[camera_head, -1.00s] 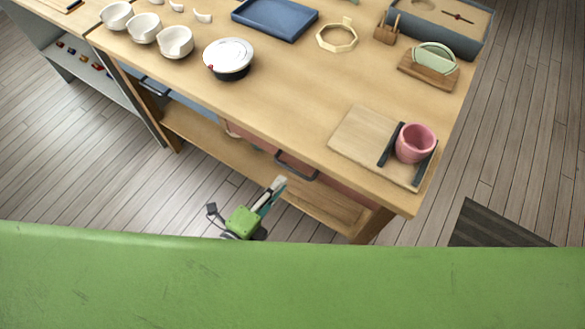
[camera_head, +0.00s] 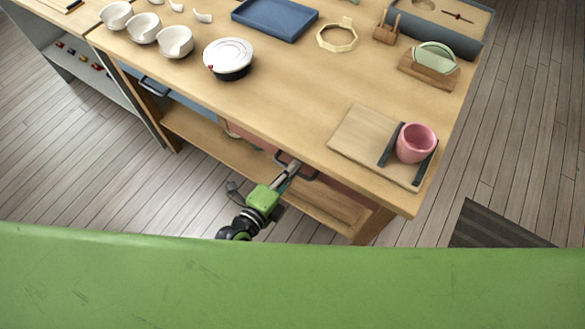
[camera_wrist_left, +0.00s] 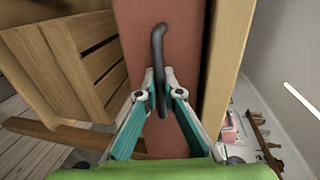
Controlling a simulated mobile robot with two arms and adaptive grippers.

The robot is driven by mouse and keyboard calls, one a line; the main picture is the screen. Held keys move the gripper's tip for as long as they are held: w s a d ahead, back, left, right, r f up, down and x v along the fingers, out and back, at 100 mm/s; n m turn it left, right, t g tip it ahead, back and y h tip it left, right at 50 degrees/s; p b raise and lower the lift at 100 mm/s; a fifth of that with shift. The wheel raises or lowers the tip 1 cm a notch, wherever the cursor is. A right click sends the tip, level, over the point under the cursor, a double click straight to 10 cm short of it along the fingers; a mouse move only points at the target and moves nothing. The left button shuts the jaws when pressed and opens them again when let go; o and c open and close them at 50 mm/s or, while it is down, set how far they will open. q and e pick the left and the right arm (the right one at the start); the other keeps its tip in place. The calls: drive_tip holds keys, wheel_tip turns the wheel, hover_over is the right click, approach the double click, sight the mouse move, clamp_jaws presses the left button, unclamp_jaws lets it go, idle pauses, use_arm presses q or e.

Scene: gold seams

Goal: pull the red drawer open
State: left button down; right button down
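The red drawer (camera_head: 345,197) is under the front right edge of the wooden table, and its front looks flush with the frame. Its dark bar handle (camera_head: 309,176) shows partly behind my left gripper (camera_head: 293,167). In the left wrist view, the red drawer front (camera_wrist_left: 184,40) fills the middle and the dark handle (camera_wrist_left: 158,45) stands upright in the picture. The fingertips of my left gripper (camera_wrist_left: 159,78) are drawn in close on both sides of the handle and appear shut on it. My right gripper is not in view.
On the table (camera_head: 290,110) are a board (camera_head: 362,135) with a pink cup (camera_head: 415,143), a white-lidded pot (camera_head: 229,58) and a blue tray (camera_head: 274,18). A blue drawer handle (camera_head: 154,87) is further left. A lower shelf (camera_head: 215,145) runs beneath. The floor in front is clear.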

use_arm(q)
drive_tip(key=shift+s+a, duration=0.1)
drive_tip(key=f+p+v, duration=0.2)
drive_tip(key=v, duration=1)
drive_tip(key=f+p+v, duration=0.3)
drive_tip(key=v, duration=0.9)
drive_tip(key=shift+s+a+p, duration=0.3)
drive_tip(key=shift+s+a, duration=0.05)
drive_tip(key=shift+s, duration=0.2)
drive_tip(key=c, duration=2.5)
unclamp_jaws()
